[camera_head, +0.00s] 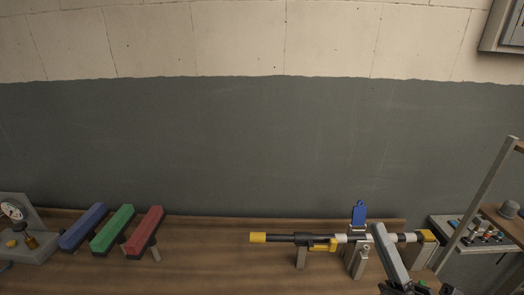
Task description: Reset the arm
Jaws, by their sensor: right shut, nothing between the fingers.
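My right gripper (402,288) shows only in part as dark pieces at the bottom edge, right of centre. It is shut with nothing visible in it, and the rest of it is cut off by the frame. It is below and in front of a long black, white and yellow tool (286,238), which lies level on metal stands on the wooden bench. My left gripper is not in view.
Blue (83,227), green (113,229) and red (145,230) bars stand at the left of the bench (205,255). A gauge (12,211) is at far left. A blue tag (359,213) stands behind the tool. A shelf frame (480,195) rises at right. The bench middle is clear.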

